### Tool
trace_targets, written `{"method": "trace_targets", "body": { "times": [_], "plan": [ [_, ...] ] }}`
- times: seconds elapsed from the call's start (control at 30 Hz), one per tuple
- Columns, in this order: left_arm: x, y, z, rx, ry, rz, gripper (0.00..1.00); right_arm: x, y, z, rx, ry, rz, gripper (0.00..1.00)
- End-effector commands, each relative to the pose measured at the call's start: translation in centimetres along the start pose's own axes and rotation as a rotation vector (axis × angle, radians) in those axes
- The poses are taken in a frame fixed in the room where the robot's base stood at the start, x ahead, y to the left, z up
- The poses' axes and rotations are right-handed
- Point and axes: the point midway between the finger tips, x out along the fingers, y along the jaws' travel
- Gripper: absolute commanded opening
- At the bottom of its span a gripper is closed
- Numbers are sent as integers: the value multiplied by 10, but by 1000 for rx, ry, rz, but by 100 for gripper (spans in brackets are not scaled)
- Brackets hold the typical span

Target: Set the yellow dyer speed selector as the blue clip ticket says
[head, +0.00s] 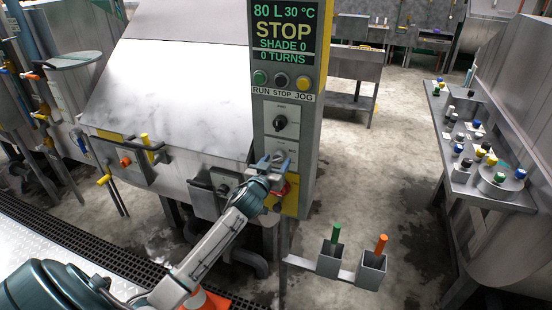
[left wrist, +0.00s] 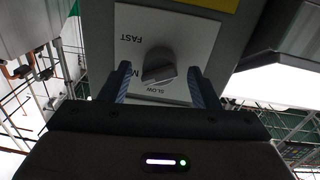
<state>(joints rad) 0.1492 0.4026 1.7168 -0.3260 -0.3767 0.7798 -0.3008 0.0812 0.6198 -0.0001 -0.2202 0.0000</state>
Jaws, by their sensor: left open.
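The yellow dyer's control panel (head: 312,100) stands upright in the middle of the head view. In the left wrist view, the speed selector (left wrist: 160,68) is a grey knob on a white plate (left wrist: 195,40) marked FAST and SLOW, with a middle label partly hidden. I cannot tell surely which mark the knob points at. My left gripper (head: 270,164) is at the lower part of the panel and hides most of this plate in the head view. Its open fingers (left wrist: 158,82) stand on either side of the knob, apart from it. No blue clip ticket can be made out. My right gripper is not in view.
Above is another black selector (head: 280,123), with RUN, STOP and JOG buttons (head: 281,79) and a display (head: 283,30) reading STOP. A red knob (head: 282,188) is close below my gripper. Grey holders (head: 371,271) with green and orange handles stand right. The floor between is clear.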

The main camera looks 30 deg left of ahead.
Motion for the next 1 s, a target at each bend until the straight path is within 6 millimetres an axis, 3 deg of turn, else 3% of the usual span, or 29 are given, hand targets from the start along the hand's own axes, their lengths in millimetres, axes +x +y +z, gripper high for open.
{"method": "trace_targets", "body": {
  "times": [0.37, 0.5, 0.6, 1.0],
  "plan": [
    [5, 0, 0, 0, 0, 1, 56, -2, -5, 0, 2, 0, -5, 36],
    [5, 0, 0, 0, 0, 1, 29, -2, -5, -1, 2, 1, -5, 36],
    [5, 0, 1, 0, 0, 0, 13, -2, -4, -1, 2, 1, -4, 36],
    [5, 0, 1, 5, -1, 0, 13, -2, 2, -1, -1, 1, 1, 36]
  ]
}}
